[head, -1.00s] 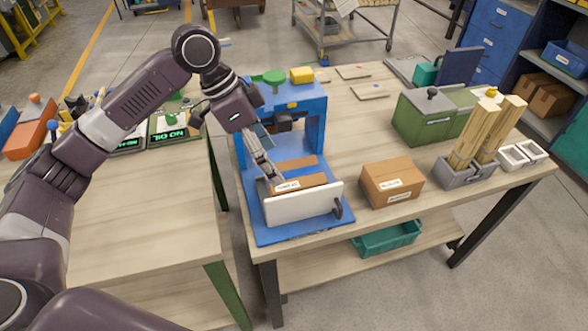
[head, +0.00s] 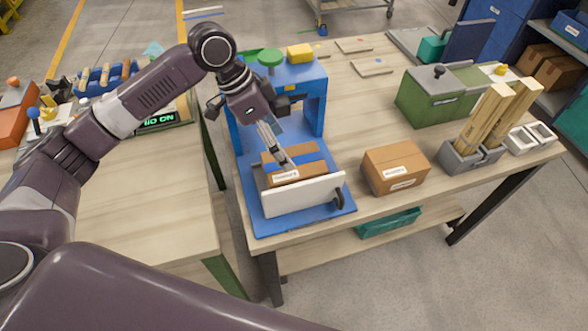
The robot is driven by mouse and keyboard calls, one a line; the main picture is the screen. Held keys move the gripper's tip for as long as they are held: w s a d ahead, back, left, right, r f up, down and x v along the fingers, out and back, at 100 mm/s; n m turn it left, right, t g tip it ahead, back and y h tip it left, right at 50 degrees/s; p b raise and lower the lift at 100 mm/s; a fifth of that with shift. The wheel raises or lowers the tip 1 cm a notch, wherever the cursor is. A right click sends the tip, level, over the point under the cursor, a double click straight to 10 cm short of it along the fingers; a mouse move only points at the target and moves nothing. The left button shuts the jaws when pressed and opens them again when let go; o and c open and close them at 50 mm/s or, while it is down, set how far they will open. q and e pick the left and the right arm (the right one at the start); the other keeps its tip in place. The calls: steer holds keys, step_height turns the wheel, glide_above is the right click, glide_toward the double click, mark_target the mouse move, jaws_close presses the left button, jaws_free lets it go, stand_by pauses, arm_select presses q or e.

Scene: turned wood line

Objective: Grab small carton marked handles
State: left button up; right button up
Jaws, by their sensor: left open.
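A small brown carton (head: 304,172) with a white label on its front edge sits in the blue fixture (head: 250,222), behind a white front plate (head: 290,198). Its label is too small to read surely. A second brown carton (head: 395,168) with white labels stands on the table to the right of the fixture. My left gripper (head: 284,158) is open and points down at the carton in the fixture, its fingertips at or just above the carton's top. Whether they touch it I cannot tell. The fingers hide part of the carton's top. My right gripper is not in view.
The blue fixture's frame (head: 316,100) rises behind the carton, close to my left gripper. A green box (head: 435,105) and a grey holder with wooden posts (head: 470,157) stand to the right. A dark lever (head: 339,198) is beside the white plate. The table's middle is clear.

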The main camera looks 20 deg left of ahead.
mark_target(294, 172)
arm_select(q)
steer(key=x, duration=0.5)
steer(key=shift+d+f, duration=0.1)
steer(key=shift+f, duration=0.05)
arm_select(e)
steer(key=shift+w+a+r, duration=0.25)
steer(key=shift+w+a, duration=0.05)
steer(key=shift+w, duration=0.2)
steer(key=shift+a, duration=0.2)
arm_select(q)
steer(key=shift+f+p, duration=0.15)
steer(key=shift+p, duration=0.35)
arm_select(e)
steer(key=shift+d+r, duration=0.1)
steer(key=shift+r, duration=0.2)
arm_select(q)
steer(key=shift+f, duration=0.15)
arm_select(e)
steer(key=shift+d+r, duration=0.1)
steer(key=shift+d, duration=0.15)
arm_select(q)
steer(key=shift+c, duration=0.4)
steer(key=c, duration=1)
steer(key=shift+o, duration=0.2)
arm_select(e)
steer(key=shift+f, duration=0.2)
